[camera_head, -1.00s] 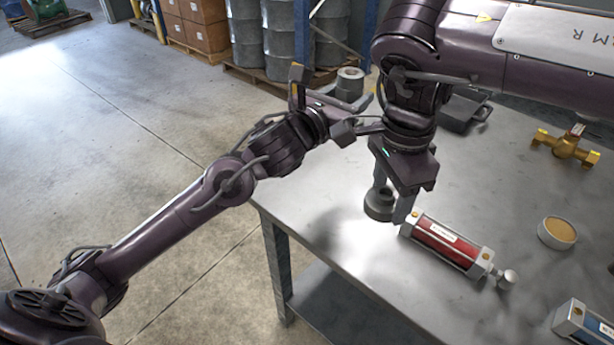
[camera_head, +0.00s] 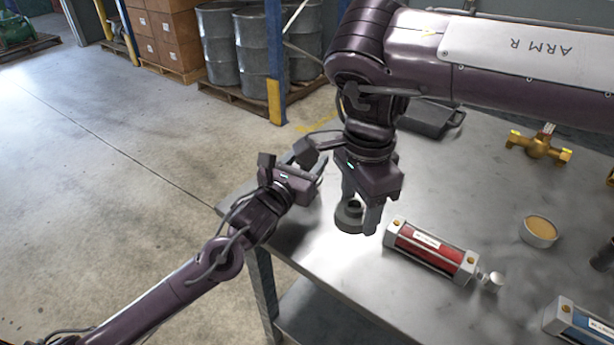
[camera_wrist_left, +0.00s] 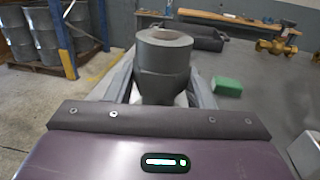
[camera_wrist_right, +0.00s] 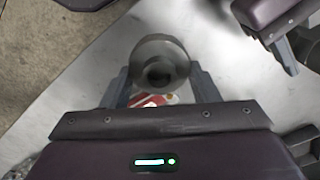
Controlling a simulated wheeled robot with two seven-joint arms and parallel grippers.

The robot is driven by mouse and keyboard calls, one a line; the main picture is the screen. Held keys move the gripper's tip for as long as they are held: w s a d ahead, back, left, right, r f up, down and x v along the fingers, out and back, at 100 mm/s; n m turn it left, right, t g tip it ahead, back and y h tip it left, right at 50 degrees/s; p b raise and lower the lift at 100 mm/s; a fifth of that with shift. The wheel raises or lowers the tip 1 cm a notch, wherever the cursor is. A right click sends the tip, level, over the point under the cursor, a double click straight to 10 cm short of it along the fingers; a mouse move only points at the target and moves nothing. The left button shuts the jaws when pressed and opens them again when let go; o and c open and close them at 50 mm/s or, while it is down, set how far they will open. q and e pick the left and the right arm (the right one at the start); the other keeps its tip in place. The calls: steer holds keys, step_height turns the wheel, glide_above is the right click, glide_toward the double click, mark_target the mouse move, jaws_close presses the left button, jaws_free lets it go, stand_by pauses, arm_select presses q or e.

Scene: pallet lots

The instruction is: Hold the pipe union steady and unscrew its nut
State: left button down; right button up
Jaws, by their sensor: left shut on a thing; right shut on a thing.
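The dark grey nut (camera_head: 348,217) is held low over the table's near left corner by my right gripper (camera_head: 360,208). In the right wrist view the nut (camera_wrist_right: 158,64) is a ring with a dark hole, between the fingers. The grey stepped union body (camera_wrist_left: 165,62) stands between the fingers of my left gripper (camera_wrist_left: 165,88), wide round end up. It is apart from the nut. In the head view my left gripper (camera_head: 313,165) is just left of the right one, and the union body is hidden there.
A red cylinder (camera_head: 432,250) lies right of the nut. A small round dish (camera_head: 539,232), a brass valve (camera_head: 538,145), a blue cylinder (camera_head: 585,325) and a dark case (camera_head: 432,117) are on the grey table (camera_head: 470,200).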

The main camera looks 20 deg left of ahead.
arm_select(q)
steer(key=shift+f, duration=2.1)
steer(key=shift+f, duration=0.15)
steer(key=c, duration=0.7)
jaws_free()
steer(key=shift+o, duration=0.2)
